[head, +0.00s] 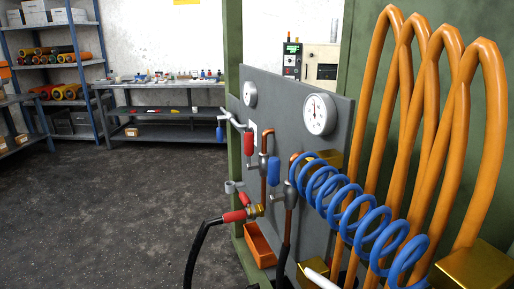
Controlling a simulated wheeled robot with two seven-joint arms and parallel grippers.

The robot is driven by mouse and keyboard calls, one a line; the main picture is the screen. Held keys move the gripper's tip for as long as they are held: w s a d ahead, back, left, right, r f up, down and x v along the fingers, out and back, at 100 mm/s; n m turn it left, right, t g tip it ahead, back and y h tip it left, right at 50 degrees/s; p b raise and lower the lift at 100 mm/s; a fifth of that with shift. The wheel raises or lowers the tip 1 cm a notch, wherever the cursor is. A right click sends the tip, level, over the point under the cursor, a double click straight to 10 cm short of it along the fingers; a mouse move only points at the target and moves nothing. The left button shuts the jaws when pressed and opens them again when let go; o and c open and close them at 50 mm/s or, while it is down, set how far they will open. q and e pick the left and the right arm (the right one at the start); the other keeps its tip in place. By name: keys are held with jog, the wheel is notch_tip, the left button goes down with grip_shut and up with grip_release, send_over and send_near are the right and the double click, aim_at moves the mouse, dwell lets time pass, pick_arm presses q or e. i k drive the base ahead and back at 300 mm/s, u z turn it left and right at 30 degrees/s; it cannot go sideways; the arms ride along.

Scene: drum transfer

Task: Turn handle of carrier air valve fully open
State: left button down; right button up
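A grey panel (290,112) carries several valves with coloured handles. A red handle (249,142) and a blue handle (220,132) hang at the upper left pipe. A blue handle (274,170) hangs at the middle pipe. Lower down, a brass valve (255,211) has a red handle (235,216) on its left, where a black hose (203,240) joins. A small red part (244,198) sits just above it. I cannot tell which is the carrier air valve; no label is readable. Neither of my grippers is in view.
A coiled blue hose (322,184) and large orange hoses (485,130) fill the right side before the panel. Two round gauges (319,114) sit on it. An orange bin (260,245) is below. Shelves (165,132) line the back wall. The dark floor (110,215) at left is clear.

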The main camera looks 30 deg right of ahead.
aim_at(220, 135)
jog(key=z, duration=0.25)
jog(key=k, duration=0.6)
jog(key=z, duration=0.25)
jog(key=i, duration=0.4)
jog(key=u, duration=0.6)
jog(key=i, duration=5.25)
jog(key=z, duration=1.15)
jog(key=i, duration=2.9)
